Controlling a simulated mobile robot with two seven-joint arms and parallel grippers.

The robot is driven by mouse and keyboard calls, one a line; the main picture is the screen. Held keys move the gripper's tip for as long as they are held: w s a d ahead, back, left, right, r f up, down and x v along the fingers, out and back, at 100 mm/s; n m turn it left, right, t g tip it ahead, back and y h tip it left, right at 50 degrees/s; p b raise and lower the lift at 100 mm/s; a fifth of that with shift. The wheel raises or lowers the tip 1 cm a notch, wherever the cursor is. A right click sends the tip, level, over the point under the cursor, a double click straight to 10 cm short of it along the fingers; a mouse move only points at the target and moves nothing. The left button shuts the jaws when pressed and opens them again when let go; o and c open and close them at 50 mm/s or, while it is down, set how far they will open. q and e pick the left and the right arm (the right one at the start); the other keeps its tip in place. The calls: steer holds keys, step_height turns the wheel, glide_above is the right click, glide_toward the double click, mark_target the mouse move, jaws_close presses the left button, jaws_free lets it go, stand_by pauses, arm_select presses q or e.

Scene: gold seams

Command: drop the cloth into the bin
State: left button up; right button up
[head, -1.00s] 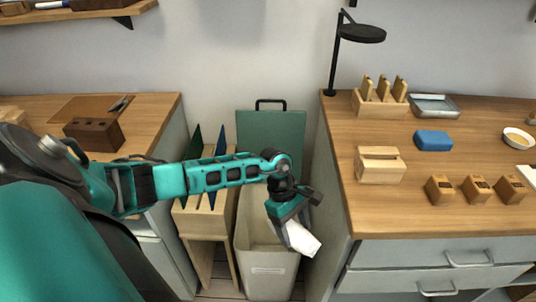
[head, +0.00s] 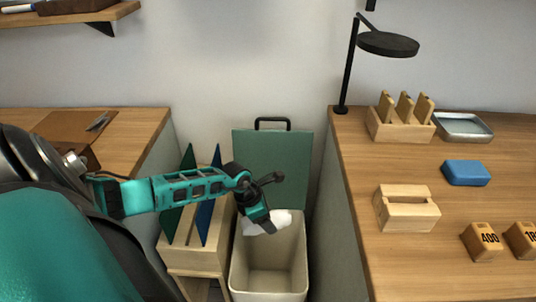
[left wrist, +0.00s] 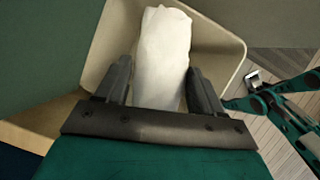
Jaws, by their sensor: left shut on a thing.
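A white cloth (head: 281,219) is held in my left gripper (head: 262,221), which is shut on it. In the left wrist view the cloth (left wrist: 162,58) sticks out between the two fingers of the left gripper (left wrist: 163,88). The cream bin (head: 269,285) stands on the floor between the two counters, with its green lid (head: 272,165) raised against the wall. The cloth is over the back part of the bin's opening. The bin's rim (left wrist: 226,45) surrounds the cloth in the left wrist view. The inside that shows looks empty.
A wooden rack (head: 188,257) with green and blue panels stands left of the bin. The right counter (head: 355,170) holds a black lamp (head: 388,44), a blue block (head: 466,172), a wooden box (head: 407,210) and numbered blocks. The left counter (head: 140,126) stands beyond my arm.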

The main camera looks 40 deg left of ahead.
arm_select(q)
step_height(320, 180, down, 4)
steer(key=b, duration=0.2)
steer(key=shift+r+b, duration=0.1)
steer(key=shift+b, duration=0.3)
steer(key=shift+f+b, duration=0.35)
steer(key=shift+f, duration=0.3)
arm_select(e)
steer(key=shift+w+a+f+y, duration=0.15)
steer(key=shift+w+a+f, duration=0.1)
steer(key=shift+a+f, duration=0.25)
steer(key=shift+w+a+f+y, duration=0.15)
steer(key=shift+w+a+f, duration=0.1)
steer(key=shift+f, duration=0.35)
arm_select(q)
steer(key=o, duration=1)
arm_select(e)
steer(key=shift+s, duration=0.15)
